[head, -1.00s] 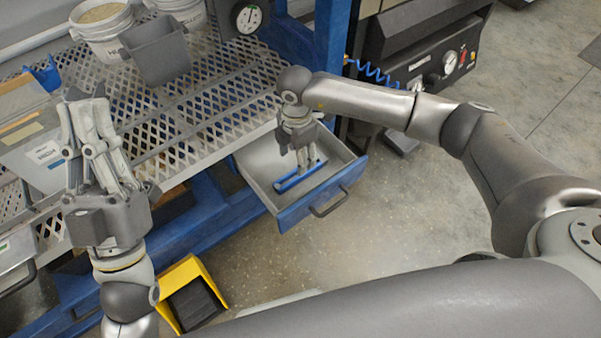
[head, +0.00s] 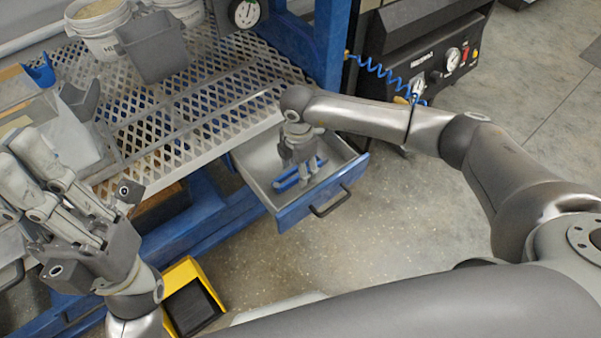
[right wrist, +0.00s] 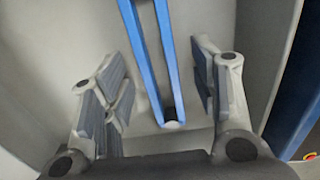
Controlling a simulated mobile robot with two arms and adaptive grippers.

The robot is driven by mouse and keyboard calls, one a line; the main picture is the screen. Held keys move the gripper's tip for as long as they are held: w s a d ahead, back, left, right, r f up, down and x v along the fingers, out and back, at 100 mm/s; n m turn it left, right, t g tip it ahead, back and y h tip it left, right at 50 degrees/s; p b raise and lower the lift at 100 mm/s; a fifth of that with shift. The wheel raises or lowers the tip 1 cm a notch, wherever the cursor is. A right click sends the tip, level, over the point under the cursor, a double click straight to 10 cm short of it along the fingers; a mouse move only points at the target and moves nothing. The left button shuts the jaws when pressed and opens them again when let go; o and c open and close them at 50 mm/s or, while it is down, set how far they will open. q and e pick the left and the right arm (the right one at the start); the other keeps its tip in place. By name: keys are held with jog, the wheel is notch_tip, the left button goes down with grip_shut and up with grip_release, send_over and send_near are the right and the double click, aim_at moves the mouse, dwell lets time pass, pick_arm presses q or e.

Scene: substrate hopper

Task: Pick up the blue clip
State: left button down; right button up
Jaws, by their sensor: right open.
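The blue clip (head: 286,180) lies in the open drawer, partly hidden by my right gripper. In the right wrist view the clip (right wrist: 138,48) is a long narrow blue V, its two legs meeting at a dark joint near my palm. My right gripper (head: 306,181) points down into the drawer above the clip. In the right wrist view its open fingers (right wrist: 163,85) stand on either side of the clip, with gaps on both sides. My left gripper (head: 22,185) is at the far left, above the bench, partly cut off by the frame edge; its opening is unclear.
The drawer's blue front (head: 325,197) with a dark handle juts out from the bench. The perforated bench top (head: 215,85) holds a grey bin (head: 155,47) and white buckets (head: 98,28). A yellow bin (head: 185,272) stands below. Floor right of the drawer is clear.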

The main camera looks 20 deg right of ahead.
jog(key=shift+f, duration=0.35)
jog(key=shift+c, duration=0.4)
jog(key=c, duration=1)
jog(key=shift+r, duration=0.1)
